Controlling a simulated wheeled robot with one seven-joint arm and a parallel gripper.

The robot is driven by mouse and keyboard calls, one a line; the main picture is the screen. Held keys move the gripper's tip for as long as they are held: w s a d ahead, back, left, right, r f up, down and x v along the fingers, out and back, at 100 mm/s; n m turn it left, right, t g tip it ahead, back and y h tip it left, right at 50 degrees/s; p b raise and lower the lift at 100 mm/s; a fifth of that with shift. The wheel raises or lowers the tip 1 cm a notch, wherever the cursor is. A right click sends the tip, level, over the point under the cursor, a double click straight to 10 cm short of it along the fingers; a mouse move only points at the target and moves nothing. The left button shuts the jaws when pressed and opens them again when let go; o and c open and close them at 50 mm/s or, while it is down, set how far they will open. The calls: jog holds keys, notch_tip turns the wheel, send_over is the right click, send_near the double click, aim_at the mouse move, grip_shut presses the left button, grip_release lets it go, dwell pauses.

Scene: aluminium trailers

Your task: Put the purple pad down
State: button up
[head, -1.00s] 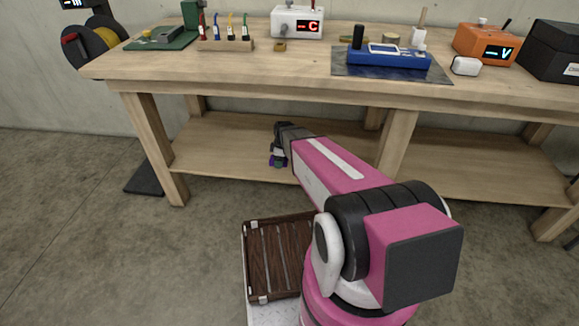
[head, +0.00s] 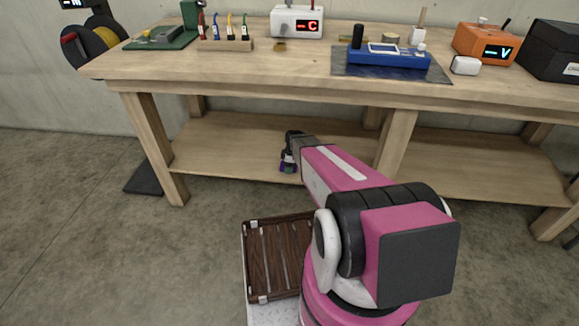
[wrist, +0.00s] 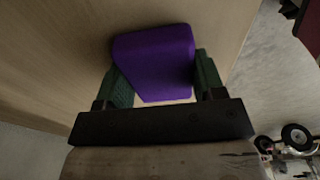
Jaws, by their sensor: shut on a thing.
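The purple pad (wrist: 155,62) is between the two green fingers of my gripper (wrist: 162,82) in the wrist view. My gripper is shut on it. Pale wood lies behind the pad; I cannot tell whether the pad touches it. In the head view my gripper (head: 287,166) is low, at the front edge of the workbench's lower shelf (head: 225,140). The pad is mostly hidden there, with only a small dark purple patch at the gripper's end.
The lower shelf looks bare. The workbench top (head: 200,68) above it holds a blue device (head: 388,57) on a dark mat, an orange meter (head: 487,45) and a white display box (head: 297,22). A dark slatted wooden tray (head: 265,260) lies beside my arm's base.

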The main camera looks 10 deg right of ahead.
jog(key=shift+f, duration=0.35)
jog(key=shift+f, duration=0.4)
jog(key=o, duration=0.9)
jog(key=shift+w+f, duration=0.1)
notch_tip(320, 180, up, 13)
jog(key=d, duration=0.1)
jog(key=s+r+m, duration=0.3)
jog(key=s+m, duration=0.1)
jog(key=s, duration=0.3)
jog(key=s+r+m+h, duration=0.1)
jog(key=s+r+m, duration=0.3)
jog(key=s, duration=0.3)
jog(key=s+a+r+m, duration=0.1)
jog(key=s+r+m, duration=0.3)
jog(key=s+m, duration=0.2)
jog(key=shift+s+r, duration=0.15)
jog(key=shift+s, duration=0.6)
